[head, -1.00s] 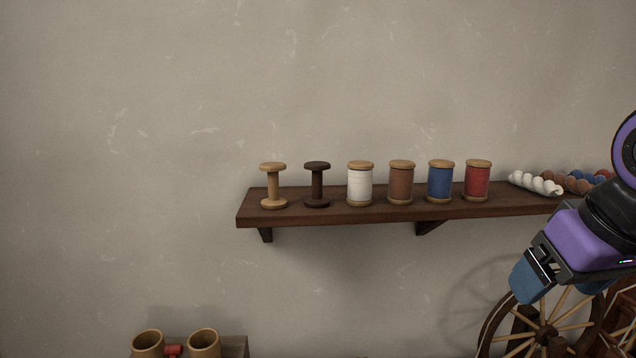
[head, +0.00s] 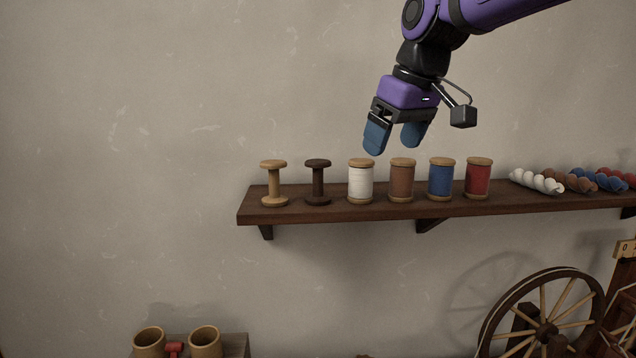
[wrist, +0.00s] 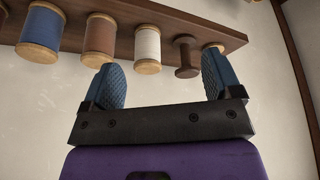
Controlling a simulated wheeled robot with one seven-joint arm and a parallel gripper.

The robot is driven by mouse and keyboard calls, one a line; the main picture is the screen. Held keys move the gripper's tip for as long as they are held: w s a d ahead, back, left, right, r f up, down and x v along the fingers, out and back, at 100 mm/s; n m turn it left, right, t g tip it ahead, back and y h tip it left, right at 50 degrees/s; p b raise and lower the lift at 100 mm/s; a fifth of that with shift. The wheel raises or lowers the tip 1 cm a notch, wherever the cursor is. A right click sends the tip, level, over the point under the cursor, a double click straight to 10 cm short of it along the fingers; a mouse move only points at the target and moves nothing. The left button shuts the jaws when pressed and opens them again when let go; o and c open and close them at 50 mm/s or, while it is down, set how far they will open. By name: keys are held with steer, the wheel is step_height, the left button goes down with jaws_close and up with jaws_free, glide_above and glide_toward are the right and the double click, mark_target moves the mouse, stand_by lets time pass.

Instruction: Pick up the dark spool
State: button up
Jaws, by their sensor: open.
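The dark spool (head: 318,183) is empty and stands upright on the wooden wall shelf (head: 330,213), second from the left. It also shows in the wrist view (wrist: 186,56), beyond my fingers and between them in the picture. My gripper (head: 393,140) is open and empty, with blue fingers pointing down. In the head view it appears above the white and brown spools, up and to the right of the dark spool. In the wrist view the fingers (wrist: 158,82) are wide apart, with nothing between them.
A pale empty spool (head: 273,184) stands left of the dark one, a white thread spool (head: 360,182) right of it. Brown, blue and red spools follow, then twisted skeins (head: 537,181). A spinning wheel (head: 545,330) stands below right. The wall above the shelf's left end is clear.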

mark_target(323, 161)
steer(key=w+a+r+n+g+y, duration=0.1)
steer(key=w+a+r+n, duration=0.15)
steer(key=w+a, duration=0.65)
steer(key=shift+n+y, duration=0.25)
steer(key=shift+y, duration=0.05)
steer(key=x, duration=0.6)
steer(key=shift+d+f, duration=0.25)
steer(key=shift+d, duration=0.1)
steer(key=shift+d+x, duration=0.15)
steer(key=shift+x, duration=1.15)
steer(key=shift+d+x, duration=0.1)
steer(key=shift+x, duration=1.2)
steer(key=shift+f, duration=0.1)
steer(key=c, duration=1)
